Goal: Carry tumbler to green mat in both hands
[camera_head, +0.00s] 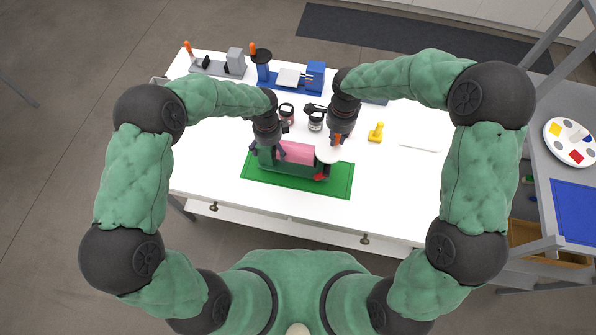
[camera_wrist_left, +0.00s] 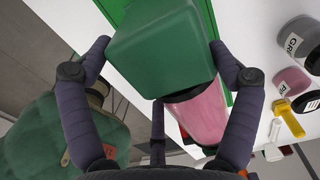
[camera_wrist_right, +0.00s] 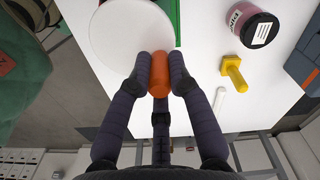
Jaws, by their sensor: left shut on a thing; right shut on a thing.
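The tumbler has a pink drum (camera_head: 296,152) in a dark green frame (camera_head: 290,169), with a white disc (camera_head: 326,154) and an orange handle (camera_wrist_right: 160,75) at its right end. It is over the green mat (camera_head: 258,181); I cannot tell whether it rests on the mat or hangs just above. My left gripper (camera_head: 268,148) is shut on the green end block (camera_wrist_left: 160,45), a finger on each side. My right gripper (camera_head: 337,141) is shut on the orange handle, beside the white disc. The grippers hide part of both ends.
Two jars, one pink (camera_head: 287,115) and one dark (camera_head: 315,122), stand behind the tumbler. A yellow knobbed tool (camera_head: 376,132) stands to the right. Blue and grey devices (camera_head: 315,75) line the back. A side table with a palette (camera_head: 571,141) is at right. The table's right front is clear.

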